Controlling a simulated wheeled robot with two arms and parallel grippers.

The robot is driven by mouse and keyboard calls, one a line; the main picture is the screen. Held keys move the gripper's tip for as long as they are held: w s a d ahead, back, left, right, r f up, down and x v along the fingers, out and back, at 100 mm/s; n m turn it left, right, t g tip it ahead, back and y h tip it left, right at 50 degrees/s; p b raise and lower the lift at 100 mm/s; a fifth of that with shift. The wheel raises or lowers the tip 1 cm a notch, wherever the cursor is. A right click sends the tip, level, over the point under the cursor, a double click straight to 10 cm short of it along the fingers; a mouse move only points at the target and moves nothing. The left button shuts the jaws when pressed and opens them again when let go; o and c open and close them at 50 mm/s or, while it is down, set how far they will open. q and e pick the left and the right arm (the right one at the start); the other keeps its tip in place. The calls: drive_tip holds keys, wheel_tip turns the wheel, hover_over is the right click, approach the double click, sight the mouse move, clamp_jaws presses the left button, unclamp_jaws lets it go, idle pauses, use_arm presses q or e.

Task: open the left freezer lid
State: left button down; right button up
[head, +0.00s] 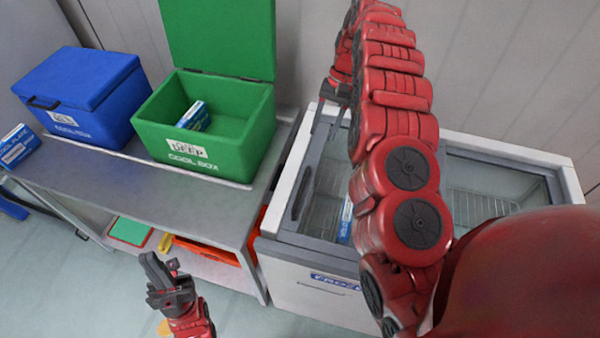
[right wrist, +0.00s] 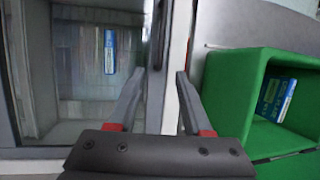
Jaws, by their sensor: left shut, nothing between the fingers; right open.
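The white chest freezer (head: 300,288) stands at the right, with grey-framed sliding glass lids on top. The left lid (head: 326,185) covers its left part and looks closed; my right arm hides much of it. A dark recessed handle (head: 302,194) lies along the lid's left edge and also shows in the right wrist view (right wrist: 160,35). My right gripper (head: 328,118) is open above the freezer's back left. In the right wrist view its fingers (right wrist: 158,86) are either side of the left rim; contact cannot be told. My left gripper (head: 160,284) is shut and empty, left of the freezer.
A steel table (head: 130,182) left of the freezer holds a closed blue cool box (head: 85,95) and an open green cool box (head: 205,150) with a blue-white pack inside. Another pack (head: 17,146) lies at the table's left. An orange tote (head: 210,250) is below.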

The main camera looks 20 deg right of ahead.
drive_tip(key=r, duration=0.1)
drive_tip(key=p, duration=0.7)
approach(302, 186)
drive_tip(key=x, duration=0.6)
drive_tip(key=shift+s+a+f, duration=0.1)
drive_tip(key=shift+f, duration=0.25)
drive_tip(key=shift+s+a+f, duration=0.15)
drive_tip(key=shift+a+f, duration=0.15)
drive_tip(key=shift+f, duration=0.35)
drive_tip(key=shift+c, duration=0.2)
clamp_jaws()
